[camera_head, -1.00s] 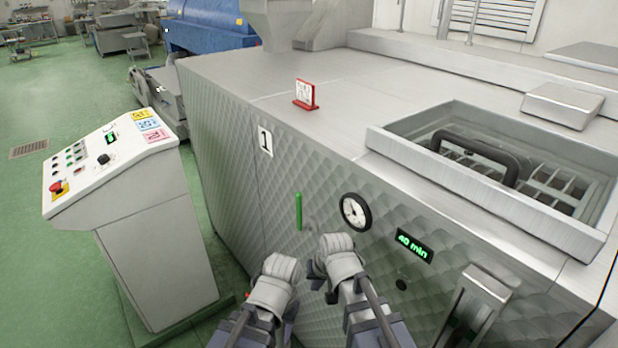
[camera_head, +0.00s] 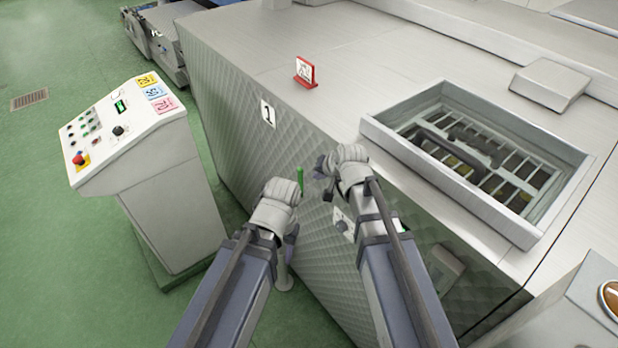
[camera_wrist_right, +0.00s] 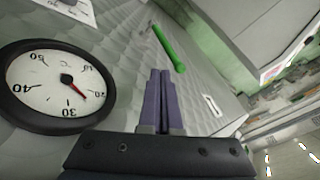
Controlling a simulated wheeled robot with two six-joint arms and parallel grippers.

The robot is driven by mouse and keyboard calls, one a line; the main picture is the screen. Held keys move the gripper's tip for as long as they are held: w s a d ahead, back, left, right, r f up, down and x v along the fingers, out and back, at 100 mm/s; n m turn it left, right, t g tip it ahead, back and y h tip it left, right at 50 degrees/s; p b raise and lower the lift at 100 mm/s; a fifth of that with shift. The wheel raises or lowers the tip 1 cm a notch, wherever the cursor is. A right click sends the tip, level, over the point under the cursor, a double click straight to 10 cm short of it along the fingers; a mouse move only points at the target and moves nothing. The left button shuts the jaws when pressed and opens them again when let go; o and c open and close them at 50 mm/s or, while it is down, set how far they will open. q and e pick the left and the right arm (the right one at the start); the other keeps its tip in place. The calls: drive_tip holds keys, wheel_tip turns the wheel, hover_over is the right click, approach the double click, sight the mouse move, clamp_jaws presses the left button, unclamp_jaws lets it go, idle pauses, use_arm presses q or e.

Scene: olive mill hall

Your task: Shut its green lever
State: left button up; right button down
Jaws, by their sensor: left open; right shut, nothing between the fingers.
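The green lever (camera_head: 301,180) stands upright on the quilted metal front of the machine (camera_head: 232,125), below the number 1 plate (camera_head: 268,113). In the right wrist view the green lever (camera_wrist_right: 168,49) lies slanted beyond the fingertips, with a gap to them. My right gripper (camera_head: 323,168) is just right of the lever in the head view; its purple fingers (camera_wrist_right: 160,82) are shut and empty. My left gripper (camera_head: 291,232) is lower, left of and below the lever, open; its fingers are mostly hidden by its wrist.
A round dial (camera_wrist_right: 62,88) is close beside the right fingers. A control console (camera_head: 135,130) stands to the left, with green floor between it and the machine. A grated hopper (camera_head: 480,150) and a red-framed sign (camera_head: 305,71) are on the machine top.

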drive_tip(key=shift+f, duration=0.15)
drive_tip(key=b+x, duration=0.8)
drive_tip(key=x, duration=0.1)
drive_tip(key=shift+w+a+f, duration=0.2)
drive_tip(key=shift+w+f, duration=0.05)
drive_tip(key=shift+w, duration=0.05)
drive_tip(key=w+a+f+g+h+b, duration=0.4)
drive_tip(key=w+a+f+g, duration=0.2)
drive_tip(key=w, duration=0.5)
drive_tip(key=a+f, duration=0.2)
drive_tip(key=a, duration=0.1)
drive_tip(key=shift+w+n, duration=0.2)
drive_tip(key=shift+n, duration=0.1)
idle(0.8)
